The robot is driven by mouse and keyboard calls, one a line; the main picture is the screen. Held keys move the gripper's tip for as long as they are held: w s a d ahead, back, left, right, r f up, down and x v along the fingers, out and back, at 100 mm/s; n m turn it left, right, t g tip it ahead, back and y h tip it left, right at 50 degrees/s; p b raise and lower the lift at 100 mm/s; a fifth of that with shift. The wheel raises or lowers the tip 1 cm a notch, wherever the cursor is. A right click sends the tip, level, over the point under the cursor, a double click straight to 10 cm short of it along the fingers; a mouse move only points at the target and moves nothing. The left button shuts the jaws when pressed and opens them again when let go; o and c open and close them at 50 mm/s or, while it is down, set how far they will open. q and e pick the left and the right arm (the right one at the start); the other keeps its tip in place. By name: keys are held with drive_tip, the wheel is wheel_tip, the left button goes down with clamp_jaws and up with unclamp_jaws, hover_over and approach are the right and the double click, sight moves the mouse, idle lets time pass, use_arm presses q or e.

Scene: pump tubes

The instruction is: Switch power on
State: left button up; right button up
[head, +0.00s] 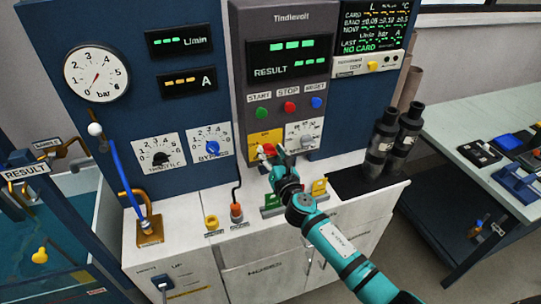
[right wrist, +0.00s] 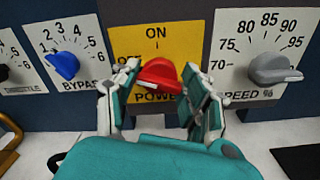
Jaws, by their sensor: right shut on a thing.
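The red power switch knob (right wrist: 158,76) sits on a yellow plate (right wrist: 140,42) marked ON at the top, OFF at the left and POWER below. The knob lies across the plate, with its left end near the OFF label, which it partly covers. My right gripper (right wrist: 160,92) is shut on the knob, one finger on each side of it. In the head view my right gripper (head: 277,160) reaches up to the knob and hides part of it and the plate. My left gripper is out of view.
The grey speed dial (right wrist: 276,68) is close on the right, and the blue bypass knob (right wrist: 65,65) is on the left. Above are the start button (head: 261,113), stop button (head: 290,107) and reset button (head: 317,102). The result display (head: 289,58) shows green dashes. Dark cylinders (head: 383,140) stand at right.

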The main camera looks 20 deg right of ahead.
drive_tip(key=m+b, duration=0.1)
drive_tip(key=m, duration=0.2)
drive_tip(key=shift+f+m, duration=0.15)
drive_tip(key=shift+m, duration=0.25)
drive_tip(key=m, duration=0.3)
drive_tip(key=shift+d+m+b, duration=0.1)
drive_tip(key=shift+m+b, duration=0.2)
drive_tip(key=shift+b, duration=0.05)
drive_tip(key=m+b, duration=0.1)
drive_tip(key=m, duration=0.5)
drive_tip(key=shift+f, duration=0.1)
drive_tip(key=shift+o, duration=0.2)
drive_tip(key=shift+m, duration=0.3)
drive_tip(key=o, duration=1.2)
drive_tip(key=shift+c, duration=0.2)
drive_tip(key=s, duration=1.2)
drive_tip(key=shift+d, duration=0.25)
